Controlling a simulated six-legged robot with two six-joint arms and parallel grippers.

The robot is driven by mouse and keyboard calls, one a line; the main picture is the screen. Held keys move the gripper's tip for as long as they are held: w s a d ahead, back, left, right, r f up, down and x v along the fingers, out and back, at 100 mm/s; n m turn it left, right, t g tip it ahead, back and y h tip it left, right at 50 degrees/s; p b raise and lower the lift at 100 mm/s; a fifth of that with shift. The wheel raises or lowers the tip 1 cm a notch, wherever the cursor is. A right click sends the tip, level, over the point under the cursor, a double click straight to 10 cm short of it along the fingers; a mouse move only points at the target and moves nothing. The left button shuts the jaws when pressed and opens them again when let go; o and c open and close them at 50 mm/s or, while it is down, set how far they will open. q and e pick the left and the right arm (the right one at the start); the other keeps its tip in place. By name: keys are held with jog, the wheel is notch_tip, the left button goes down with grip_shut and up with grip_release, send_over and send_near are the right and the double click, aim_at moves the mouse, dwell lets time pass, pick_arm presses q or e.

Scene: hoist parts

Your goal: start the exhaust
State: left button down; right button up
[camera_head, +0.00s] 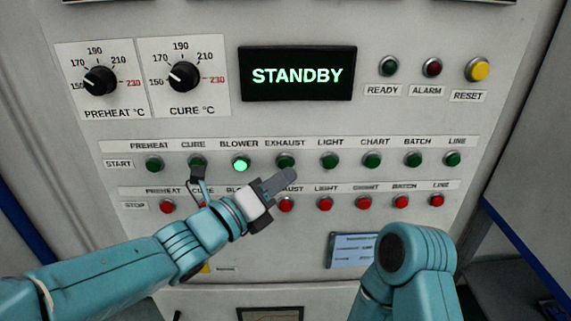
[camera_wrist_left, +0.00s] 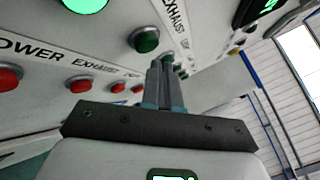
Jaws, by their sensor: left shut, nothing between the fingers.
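The green EXHAUST start button (camera_head: 285,160) is dark, in the START row between the BLOWER and LIGHT buttons. My left gripper (camera_head: 290,175) is shut and empty, its fingertips just below and right of that button in the head view. In the left wrist view the fingertips (camera_wrist_left: 160,68) point at the panel, beside and below the dark green EXHAUST button (camera_wrist_left: 145,39). I cannot tell whether they touch the panel. The red EXHAUST stop button (camera_head: 286,205) is just below the gripper. My right gripper is out of view; only part of its arm shows.
The BLOWER start button (camera_head: 241,163) glows green; the other start buttons look dark. The display (camera_head: 297,74) reads STANDBY. A row of red stop buttons (camera_head: 325,203) runs below. Two temperature knobs (camera_head: 184,76) and the yellow RESET button (camera_head: 478,69) are higher up.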

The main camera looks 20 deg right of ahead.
pick_arm(q)
jog(key=shift+w, duration=0.1)
jog(key=shift+w+d, duration=0.15)
jog(key=shift+w, duration=0.2)
jog(key=shift+w+d, duration=0.1)
jog(key=shift+w, duration=0.3)
dwell(1.0)
jog(key=shift+b, duration=0.3)
jog(key=shift+s+a+b, duration=0.25)
jog(key=shift+s+b, duration=0.6)
jog(key=shift+b, duration=0.15)
